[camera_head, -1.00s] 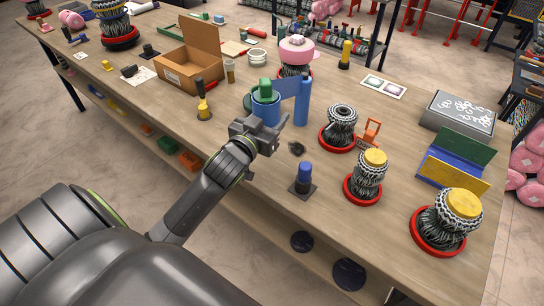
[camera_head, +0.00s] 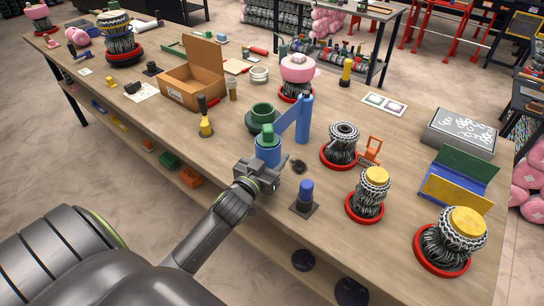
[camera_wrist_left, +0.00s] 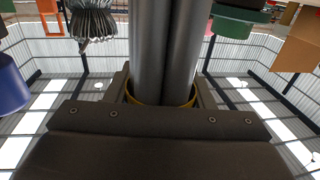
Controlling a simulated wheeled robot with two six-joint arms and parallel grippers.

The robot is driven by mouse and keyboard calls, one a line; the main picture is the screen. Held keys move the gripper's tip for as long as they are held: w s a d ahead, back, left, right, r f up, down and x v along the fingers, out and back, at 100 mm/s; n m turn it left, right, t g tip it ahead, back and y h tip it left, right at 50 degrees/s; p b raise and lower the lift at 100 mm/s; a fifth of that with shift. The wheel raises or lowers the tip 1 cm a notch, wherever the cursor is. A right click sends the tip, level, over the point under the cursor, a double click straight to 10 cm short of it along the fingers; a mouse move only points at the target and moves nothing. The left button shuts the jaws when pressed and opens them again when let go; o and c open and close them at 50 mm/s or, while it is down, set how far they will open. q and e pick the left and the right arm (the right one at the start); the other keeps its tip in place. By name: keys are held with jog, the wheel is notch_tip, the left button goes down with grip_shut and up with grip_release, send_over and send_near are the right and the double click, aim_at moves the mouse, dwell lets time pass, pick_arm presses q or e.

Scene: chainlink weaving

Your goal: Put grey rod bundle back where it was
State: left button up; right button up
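In the left wrist view, which is upside down, the grey rod bundle (camera_wrist_left: 163,45) stands between the fingers of my left gripper (camera_wrist_left: 162,92). A yellow ring circles it close to the gripper. In the head view, my left gripper (camera_head: 264,168) is at the front of a short blue cylinder (camera_head: 268,150), and the rods are hidden there. A slanted blue arm (camera_head: 290,115) runs from that cylinder towards a tall blue post (camera_head: 305,119). A green round holder (camera_head: 262,115) stands behind the cylinder. My right gripper is not in view.
A blue-topped peg on a dark base (camera_head: 305,192) stands close on the right. A yellow-based tool (camera_head: 205,124) stands left. Woven chain pieces in red trays (camera_head: 341,145) occupy the right side. A cardboard box (camera_head: 192,83) is farther back.

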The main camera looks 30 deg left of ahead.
pick_arm(q)
jog(key=o, duration=0.4)
jog(key=shift+o, duration=0.2)
jog(key=shift+r, duration=0.15)
jog(key=shift+s, duration=0.25)
jog(key=s+d+b, duration=0.1)
jog(key=s+b, duration=0.1)
jog(key=s, duration=0.9)
jog(key=shift+s, duration=0.25)
